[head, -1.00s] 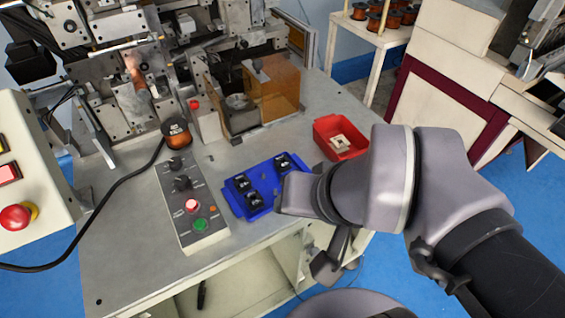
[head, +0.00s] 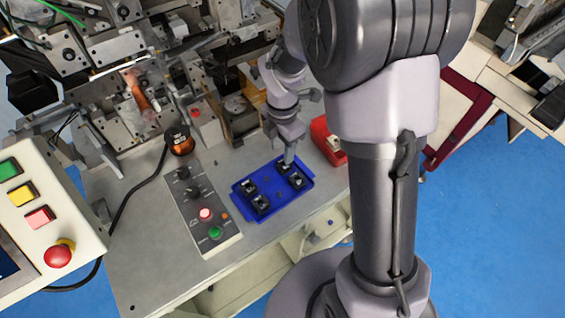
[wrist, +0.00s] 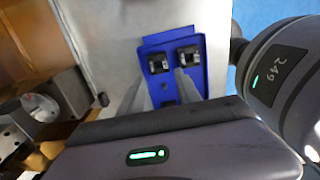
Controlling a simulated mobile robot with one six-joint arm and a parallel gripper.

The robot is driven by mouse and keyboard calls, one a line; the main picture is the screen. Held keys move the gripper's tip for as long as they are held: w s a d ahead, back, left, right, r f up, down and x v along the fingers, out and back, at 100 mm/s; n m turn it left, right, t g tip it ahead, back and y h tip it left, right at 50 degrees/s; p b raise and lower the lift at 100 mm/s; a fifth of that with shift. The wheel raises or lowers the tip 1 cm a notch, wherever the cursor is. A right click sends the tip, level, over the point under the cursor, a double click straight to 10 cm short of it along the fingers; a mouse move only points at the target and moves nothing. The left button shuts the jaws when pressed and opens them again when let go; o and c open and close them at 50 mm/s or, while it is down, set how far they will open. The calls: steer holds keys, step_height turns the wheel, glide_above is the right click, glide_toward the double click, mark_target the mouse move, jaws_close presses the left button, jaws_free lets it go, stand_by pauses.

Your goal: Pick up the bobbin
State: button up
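Several small black bobbins sit in a blue tray (head: 273,197) on the grey worktop. In the head view, two are on the left side, one bobbin (head: 248,187) and another bobbin (head: 261,204). On the right side is a further bobbin (head: 296,180), with my gripper (head: 288,157) above that end of the tray, partly covering what lies there. In the wrist view, two bobbins, a left one (wrist: 158,63) and a right one (wrist: 188,55), show beyond my fingertips. My gripper (wrist: 164,78) is open, its fingers apart with only tray visible between them.
A control box (head: 203,208) with knobs and buttons lies left of the tray. A red bin (head: 325,139) stands right of it, partly hidden by my arm. The winding machine (head: 140,90) rises behind. A copper-wound spool (head: 180,140) stands near it. The front worktop is clear.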

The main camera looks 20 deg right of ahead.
mark_target(284, 166)
steer(key=f, duration=0.2)
steer(key=f+b, duration=0.1)
steer(key=f, duration=0.1)
steer(key=f+b, duration=0.1)
steer(key=f, duration=0.1)
steer(key=shift+w+d+f, duration=0.2)
steer(key=shift+d+f, duration=0.05)
steer(key=shift+f, duration=0.15)
steer(key=shift+r, duration=0.1)
steer(key=shift+c, duration=0.4)
jaws_close()
step_height(284, 166, up, 4)
steer(key=shift+p, duration=0.85)
steer(key=s+r, duration=0.1)
steer(key=s, duration=1.5)
steer(key=shift+d+p, duration=0.4)
steer(key=shift+p, duration=0.05)
